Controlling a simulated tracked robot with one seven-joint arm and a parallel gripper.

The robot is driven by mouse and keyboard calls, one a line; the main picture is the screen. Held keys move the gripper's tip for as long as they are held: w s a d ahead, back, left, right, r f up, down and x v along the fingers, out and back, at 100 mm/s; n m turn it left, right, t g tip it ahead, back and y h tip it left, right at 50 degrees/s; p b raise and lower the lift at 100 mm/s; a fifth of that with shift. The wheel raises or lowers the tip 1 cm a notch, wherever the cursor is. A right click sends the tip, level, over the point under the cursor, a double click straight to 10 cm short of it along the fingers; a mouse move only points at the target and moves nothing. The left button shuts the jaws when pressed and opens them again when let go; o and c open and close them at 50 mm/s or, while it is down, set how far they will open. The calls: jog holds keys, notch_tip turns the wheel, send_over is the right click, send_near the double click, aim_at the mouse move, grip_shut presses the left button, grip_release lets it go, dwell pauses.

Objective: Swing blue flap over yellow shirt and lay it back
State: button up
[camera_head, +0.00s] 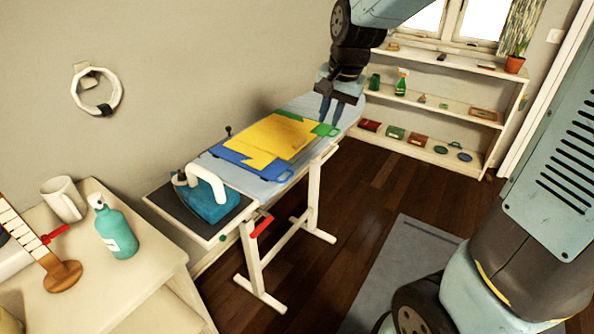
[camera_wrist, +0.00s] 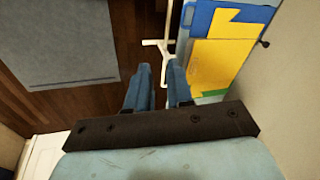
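The yellow shirt (camera_head: 280,136) lies flat over a folding board on the ironing board (camera_head: 214,166); it also shows in the wrist view (camera_wrist: 218,62). The blue flap (camera_head: 247,164) lies flat at the board's near end, partly covered by the shirt, with a handle loop on its right. Blue also shows at the top of the wrist view (camera_wrist: 200,20). The green flap (camera_head: 322,129) shows at the far end. My gripper (camera_head: 328,119) is above the ironing board's far end, fingers pointing down with a gap between them. It is empty and touches neither flap.
A blue iron (camera_head: 210,203) stands on the dark pad at the board's near end. A small dark knob on a stem (camera_head: 228,131) rises by the wall side. Shelves (camera_head: 440,103) with several items stand beyond. The floor right of the ironing board is clear, with a grey rug (camera_head: 405,262).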

aim_at(290, 177)
jog(key=w+a+f+m+g, duration=0.1)
jog(key=w+a+f+m, duration=0.2)
jog(key=w+a+f, duration=0.5)
jog(key=f, duration=1)
jog(key=a+f, duration=0.1)
jog(key=f, duration=0.3)
jog(key=shift+w+a+f, duration=0.1)
jog(key=shift+w+f, duration=0.05)
jog(key=shift+f, duration=0.25)
jog(key=shift+c, duration=0.2)
grip_shut()
dwell(0.4)
